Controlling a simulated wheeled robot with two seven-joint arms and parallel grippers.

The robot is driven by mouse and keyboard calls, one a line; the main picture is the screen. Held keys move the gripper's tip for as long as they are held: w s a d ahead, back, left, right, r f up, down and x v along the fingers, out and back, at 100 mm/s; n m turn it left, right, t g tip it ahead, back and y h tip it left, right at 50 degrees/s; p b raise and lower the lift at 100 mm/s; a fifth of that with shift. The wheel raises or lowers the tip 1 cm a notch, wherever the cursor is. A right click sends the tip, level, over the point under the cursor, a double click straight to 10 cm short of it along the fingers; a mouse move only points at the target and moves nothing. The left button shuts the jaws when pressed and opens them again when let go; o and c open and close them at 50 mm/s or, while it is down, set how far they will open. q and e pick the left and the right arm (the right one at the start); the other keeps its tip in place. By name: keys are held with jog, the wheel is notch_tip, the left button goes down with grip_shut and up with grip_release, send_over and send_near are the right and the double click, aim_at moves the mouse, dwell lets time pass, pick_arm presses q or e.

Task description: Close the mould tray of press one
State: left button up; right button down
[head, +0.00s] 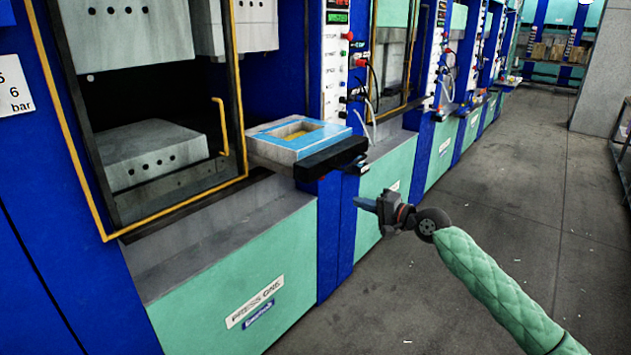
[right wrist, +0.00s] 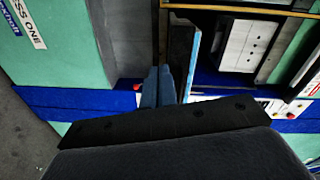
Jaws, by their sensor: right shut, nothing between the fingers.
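The mould tray (head: 318,140) of press one sticks out from the press front in the head view. It has a blue-edged top, a yellowish recess and a thick black front bar (head: 332,158). My right gripper (head: 362,204) is shut and empty, its blue fingers pointing left towards the press. In the head view it appears below and to the right of the black bar, with a visible gap. The shut fingers (right wrist: 158,88) also show in the right wrist view, with a dark bar and light blue edge just beyond them. My left gripper is not in view.
Press one's green lower panel (head: 220,290) bears its name label. A yellow-framed guard (head: 70,130) surrounds the press opening. A control column (head: 336,60) with buttons and hanging cables stands right of the tray. More presses line the aisle; the grey floor (head: 500,220) is mostly clear.

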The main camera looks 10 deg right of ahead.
pick_arm(q)
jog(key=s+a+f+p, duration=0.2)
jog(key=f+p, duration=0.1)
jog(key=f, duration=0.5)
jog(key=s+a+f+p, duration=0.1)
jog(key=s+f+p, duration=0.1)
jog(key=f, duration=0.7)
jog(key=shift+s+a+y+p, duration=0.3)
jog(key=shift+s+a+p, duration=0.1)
jog(key=shift+p, duration=0.05)
pick_arm(e)
jog(key=w+a+r+m, duration=0.1)
jog(key=w+a+m, duration=0.1)
jog(key=w+a, duration=0.6)
jog(key=shift+w+a+r+m+t, duration=0.2)
jog(key=shift+w+m+t, duration=0.15)
jog(key=shift+w, duration=0.95)
